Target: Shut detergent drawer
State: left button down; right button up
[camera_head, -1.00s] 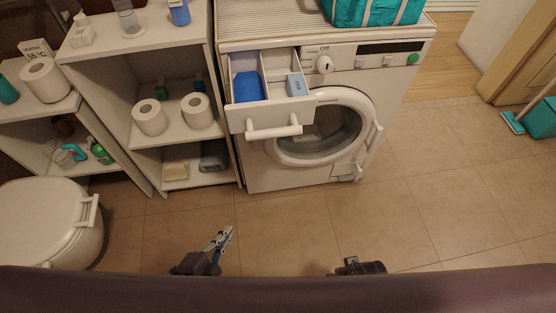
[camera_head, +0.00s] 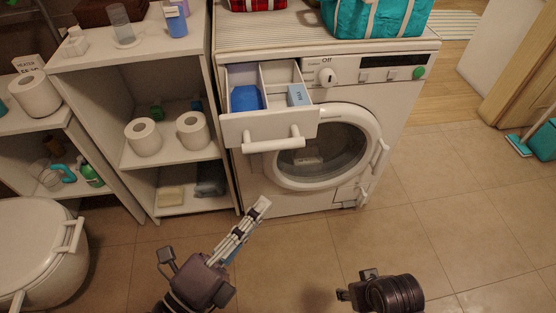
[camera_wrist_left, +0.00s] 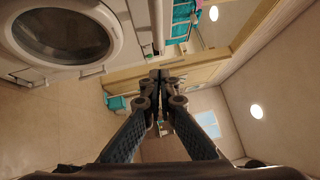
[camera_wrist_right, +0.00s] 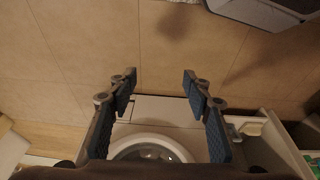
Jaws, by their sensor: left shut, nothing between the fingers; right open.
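The detergent drawer (camera_head: 268,128) stands pulled out at the upper left of the white washing machine (camera_head: 400,100). Its white bar handle (camera_head: 273,143) faces me. A blue piece (camera_head: 246,98) and a small blue MAX part (camera_head: 298,95) sit in its compartments. My left gripper (camera_head: 262,206) is shut and empty, below and in front of the drawer, apart from it. Its closed fingers show in the left wrist view (camera_wrist_left: 160,76).
A white shelf unit (camera_head: 180,160) with toilet rolls stands left of the machine. A teal bag (camera_head: 375,18) lies on the machine.

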pick_arm(q)
jog(key=p, duration=0.1)
send_near(295, 147)
jog(key=d, duration=0.3)
jog(key=w, duration=0.3)
jog(key=shift+w+a+r, duration=0.1)
jog(key=shift+w+r, duration=0.15)
jog(key=shift+r, duration=0.05)
jog(key=shift+w+r, duration=0.1)
jog(key=shift+w, duration=0.35)
pick_arm(e)
jog(key=shift+s+f, duration=0.2)
jog(key=shift+f, duration=2.75)
